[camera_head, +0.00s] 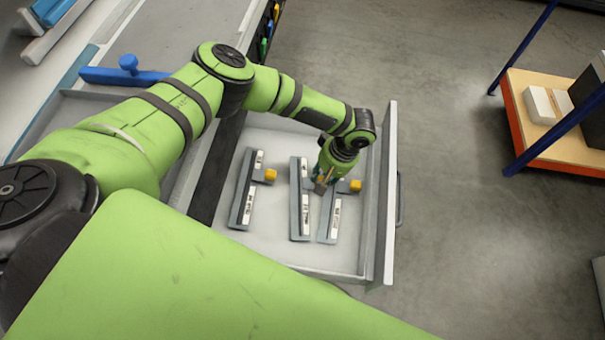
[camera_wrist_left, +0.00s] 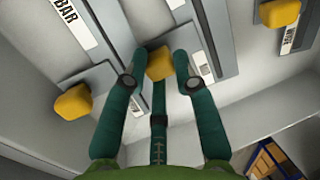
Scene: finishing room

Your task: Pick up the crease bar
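Three grey bars with white labels lie side by side in an open drawer: a left bar (camera_head: 236,212), a middle bar (camera_head: 295,190) and a right bar (camera_head: 327,225). Each has a yellow knob. My left gripper (camera_head: 322,184) is low over the middle bar. In the left wrist view its teal fingers (camera_wrist_left: 159,82) are spread on either side of the middle yellow knob (camera_wrist_left: 160,62). The middle knob is hidden in the head view. My right gripper is out of view.
The drawer (camera_head: 388,200) has raised walls and a handle on its right front. A blue tool (camera_head: 125,75) lies on the worktop at left. An orange-edged shelf (camera_head: 530,90) with blue posts stands at right. The floor between is clear.

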